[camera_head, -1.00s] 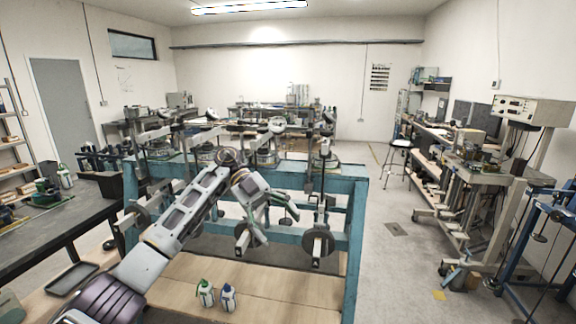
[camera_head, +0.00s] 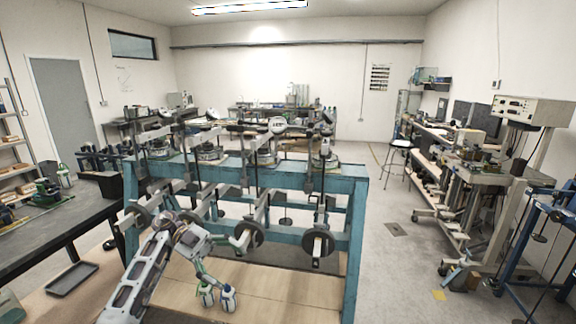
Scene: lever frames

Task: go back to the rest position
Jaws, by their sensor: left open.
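My left arm comes in from the lower left, and my left gripper (camera_head: 211,275) hangs open and empty in front of the teal lever frame (camera_head: 355,235). The frame carries several levers with dark round weights, such as one weight at the right (camera_head: 318,243) and one nearer the middle (camera_head: 249,236). My left arm covers part of the frame's lower left. My right gripper is not in view.
A green-marked bottle (camera_head: 206,297) and a blue-marked bottle (camera_head: 228,300) stand on the wooden board (camera_head: 285,292) below the frame.

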